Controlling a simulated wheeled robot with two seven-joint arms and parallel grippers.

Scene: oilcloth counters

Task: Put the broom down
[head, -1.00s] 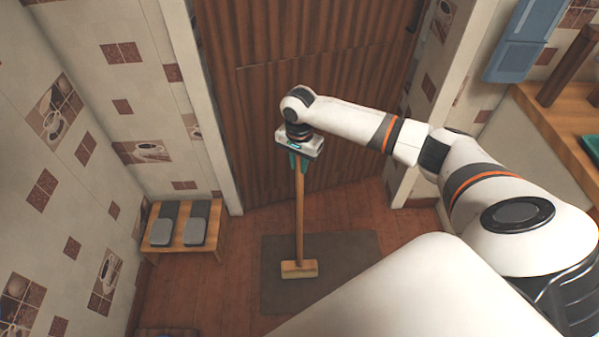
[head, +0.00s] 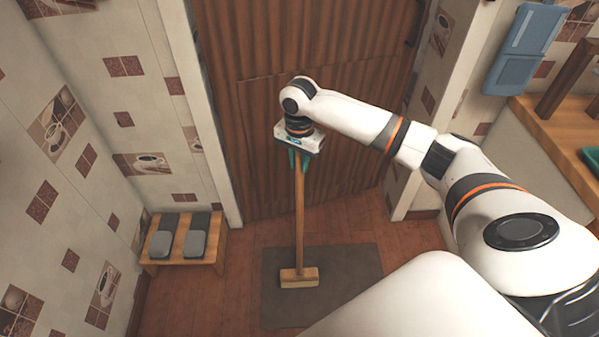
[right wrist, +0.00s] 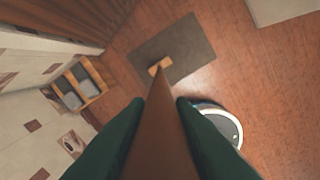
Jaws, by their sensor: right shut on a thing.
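The broom (head: 299,215) has a long wooden handle and a pale wooden head (head: 299,278). In the head view it hangs or stands upright in front of the brown door, with its head at the bottom over the dark mat. My right gripper (head: 298,160) is shut on the upper part of the handle. In the right wrist view the green fingers (right wrist: 152,125) flank the handle (right wrist: 160,110), which runs away toward the broom head (right wrist: 160,66) over the mat. I cannot tell whether the head touches the mat. My left gripper is not in view.
The dark mat (head: 350,290) lies on the wooden floor before the ribbed brown door (head: 310,60). A low wooden rack (head: 218,248) with grey slippers stands at the left wall. A counter (head: 560,130) is at the right. My round base shows in the right wrist view.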

